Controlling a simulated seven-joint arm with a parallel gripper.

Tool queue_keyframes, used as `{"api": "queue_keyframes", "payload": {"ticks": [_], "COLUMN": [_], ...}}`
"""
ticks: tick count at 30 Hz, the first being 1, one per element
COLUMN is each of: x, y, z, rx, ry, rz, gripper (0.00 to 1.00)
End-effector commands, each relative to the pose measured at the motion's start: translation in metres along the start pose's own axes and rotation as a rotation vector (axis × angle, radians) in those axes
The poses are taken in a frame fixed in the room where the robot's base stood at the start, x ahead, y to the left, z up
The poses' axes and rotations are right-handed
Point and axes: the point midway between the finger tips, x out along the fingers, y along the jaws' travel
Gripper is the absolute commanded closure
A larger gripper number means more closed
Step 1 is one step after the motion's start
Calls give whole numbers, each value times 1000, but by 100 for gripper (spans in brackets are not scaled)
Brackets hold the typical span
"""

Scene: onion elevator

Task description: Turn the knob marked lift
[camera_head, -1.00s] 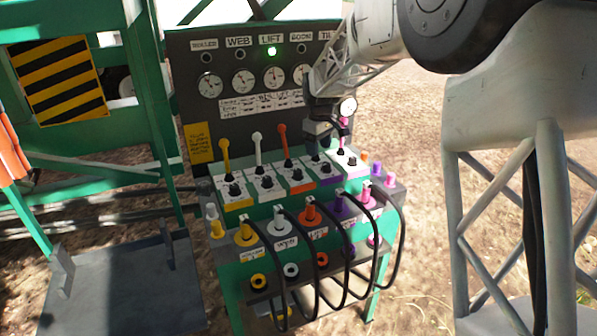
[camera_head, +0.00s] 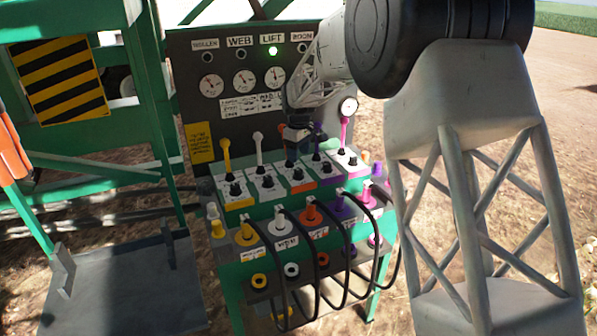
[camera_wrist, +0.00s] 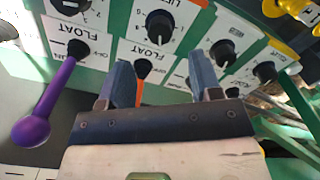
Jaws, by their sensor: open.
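The lift knob (camera_wrist: 160,26) is a black round knob on a white plate labelled LIFT, inverted in the wrist view. In the head view, the orange-edged lift unit has a black knob (camera_head: 297,174).
A purple lever (camera_wrist: 52,103) with a ball end stands left in the wrist view. White (camera_head: 258,149), yellow (camera_head: 226,155) and pink (camera_head: 344,131) levers flank the units in the head view. Black cables (camera_head: 317,260) loop at the front. A gauge board (camera_head: 195,105) stands behind.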

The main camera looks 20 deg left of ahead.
Motion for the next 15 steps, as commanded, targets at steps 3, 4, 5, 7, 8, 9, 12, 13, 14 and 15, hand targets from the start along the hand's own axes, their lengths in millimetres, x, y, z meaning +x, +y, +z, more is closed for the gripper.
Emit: {"api": "queue_keyframes", "payload": {"ticks": [3, 4, 5, 7, 8, 9, 12, 13, 14, 15], "x": [8, 11, 14, 22, 25, 30, 42, 46, 49, 53], "y": [0, 0, 0, 0, 0, 0, 0, 0, 0, 0], "z": [0, 0, 0, 0, 0, 0, 0, 0, 0, 0], "rx": [0, 0, 0, 0, 0, 0, 0, 0, 0, 0], "ry": [-1, -1, 0, -1, -1, -1, 0, 0, 0, 0], "rz": [-1, -1, 0, -1, -1, -1, -1, -1, -1, -1], "gripper": [41, 41, 41, 41, 41, 41, 41, 41, 41, 41]}}
